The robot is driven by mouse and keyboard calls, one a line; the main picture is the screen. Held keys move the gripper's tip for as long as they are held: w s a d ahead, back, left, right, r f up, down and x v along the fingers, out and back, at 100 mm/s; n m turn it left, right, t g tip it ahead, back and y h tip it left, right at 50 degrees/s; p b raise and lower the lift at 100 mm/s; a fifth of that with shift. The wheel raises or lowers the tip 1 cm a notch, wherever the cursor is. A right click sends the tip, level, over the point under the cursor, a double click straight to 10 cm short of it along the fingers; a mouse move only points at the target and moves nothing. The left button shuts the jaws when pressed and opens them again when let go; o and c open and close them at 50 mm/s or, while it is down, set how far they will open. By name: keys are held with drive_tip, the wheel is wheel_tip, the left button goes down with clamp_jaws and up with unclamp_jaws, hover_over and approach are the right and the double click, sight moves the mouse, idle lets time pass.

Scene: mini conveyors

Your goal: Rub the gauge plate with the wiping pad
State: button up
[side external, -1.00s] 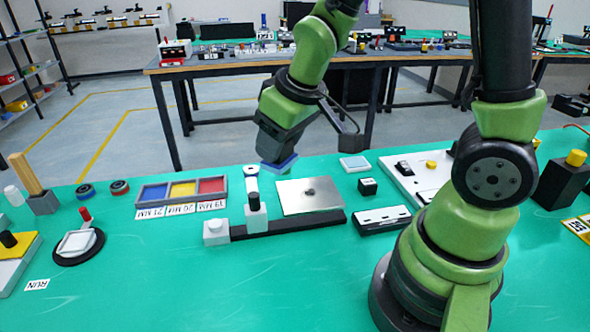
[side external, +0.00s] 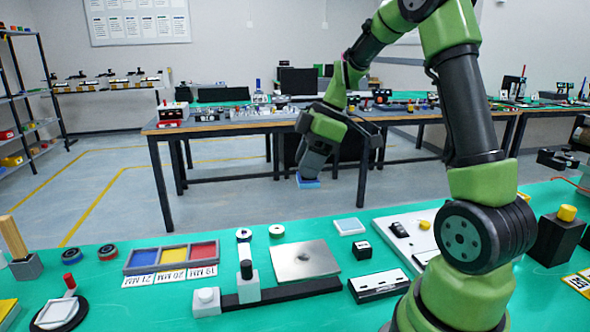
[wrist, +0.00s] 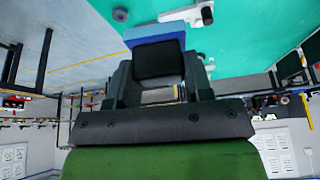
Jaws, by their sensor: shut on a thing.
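The gauge plate (side external: 304,262) is a flat silver-grey metal sheet lying on the green bench in the side view. A small dark mark shows near its middle. My gripper (side external: 310,168) is raised well above the far side of the bench, apart from the plate. It is shut on the wiping pad (side external: 308,182), whose blue face points down. In the wrist view my gripper (wrist: 158,80) holds the pad by its dark block, with the blue edge of the wiping pad (wrist: 155,36) beyond it. The pad's underside is hidden.
A dark rail with a grey block and black-topped post (side external: 247,285) runs along the plate's front. A white-topped tile (side external: 349,226) and small black block (side external: 362,249) lie right.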

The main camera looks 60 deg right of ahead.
drive_tip(key=d, duration=0.1)
drive_tip(key=d+n, duration=0.1)
drive_tip(key=shift+s+d+r, duration=0.1)
drive_tip(key=shift+d+r, duration=0.05)
drive_tip(key=shift+d, duration=0.15)
drive_tip(key=shift+a+f, duration=0.2)
drive_tip(key=shift+f, duration=9.35)
drive_tip(key=shift+a+f, duration=0.15)
drive_tip(key=shift+f, duration=0.2)
drive_tip(key=shift+w+a+r, duration=0.2)
drive_tip(key=shift+w+a, duration=0.5)
drive_tip(key=shift+w, duration=0.05)
drive_tip(key=shift+w+a+r, duration=0.15)
drive_tip(key=shift+w+a, duration=0.5)
drive_tip(key=shift+w, duration=0.1)
drive_tip(key=shift+s+d+r, duration=0.15)
drive_tip(key=shift+s+d, duration=0.35)
drive_tip(key=shift+s+d+r, duration=0.15)
drive_tip(key=shift+s+d, duration=0.3)
drive_tip(key=shift+s, duration=0.05)
drive_tip(key=shift+s+d, duration=0.55)
wheel_tip(320, 180, up, 7)
drive_tip(key=shift+f, duration=0.2)
drive_tip(key=shift+f, duration=0.1)
